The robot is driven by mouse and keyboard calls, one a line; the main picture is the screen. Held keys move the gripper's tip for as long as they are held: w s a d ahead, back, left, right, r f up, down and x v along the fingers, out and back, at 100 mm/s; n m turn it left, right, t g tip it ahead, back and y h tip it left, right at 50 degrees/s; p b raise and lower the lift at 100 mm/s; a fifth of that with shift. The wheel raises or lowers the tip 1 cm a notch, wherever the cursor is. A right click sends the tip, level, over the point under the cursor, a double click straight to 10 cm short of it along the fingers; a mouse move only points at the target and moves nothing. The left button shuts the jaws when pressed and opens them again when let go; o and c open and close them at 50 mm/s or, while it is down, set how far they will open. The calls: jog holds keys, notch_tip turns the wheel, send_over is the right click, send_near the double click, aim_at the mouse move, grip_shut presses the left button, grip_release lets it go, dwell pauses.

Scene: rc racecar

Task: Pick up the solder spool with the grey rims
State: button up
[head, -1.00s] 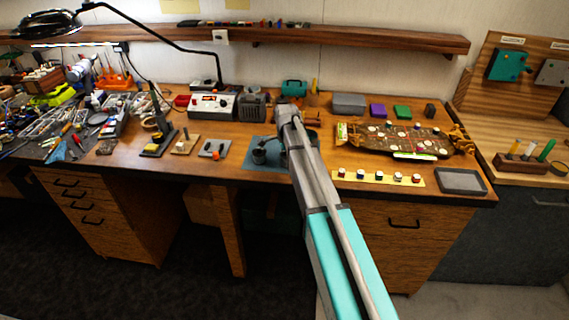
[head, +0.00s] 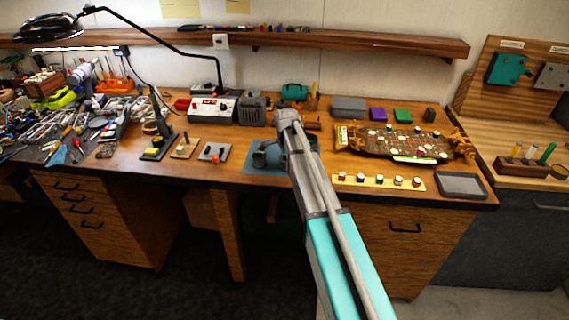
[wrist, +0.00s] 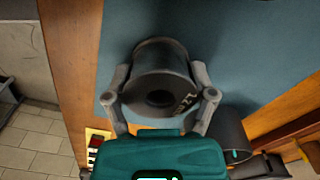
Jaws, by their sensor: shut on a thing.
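In the wrist view a dark grey spool (wrist: 160,82) with grey rims stands between my gripper's (wrist: 160,100) two fingers, one on each side. My gripper is shut on it. The spool's round end with its centre hole and some pale lettering faces the camera. The blue mat (wrist: 240,40) lies behind it; I cannot tell whether the spool touches it. A second dark cylinder (wrist: 228,130) is just right of the right finger.
A circuit board (head: 405,140) on a stand, a yellow strip with several knobs (head: 378,180) and a grey tray (head: 461,185) are to the right. A soldering station (head: 212,110) and small stands are to the left. A shelf (head: 380,45) runs above.

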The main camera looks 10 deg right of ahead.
jog(key=c, duration=0.4)
jog(key=shift+r, duration=0.15)
jog(key=shift+r+p, duration=0.95)
jog(key=shift+p, duration=0.2)
jog(key=s+r+p, duration=0.3)
jog(key=s, duration=0.1)
jog(key=s+a+r+p, duration=0.1)
jog(key=s+r+p, duration=0.3)
jog(key=s, duration=0.1)
jog(key=s+a+r+p, duration=0.1)
jog(key=s+r+p, duration=0.2)
jog(key=s, duration=0.1)
jog(key=shift+s+r+p, duration=0.4)
notch_tip(320, 180, down, 2)
jog(key=shift+s+f+b, duration=0.1)
jog(key=shift+b, duration=0.95)
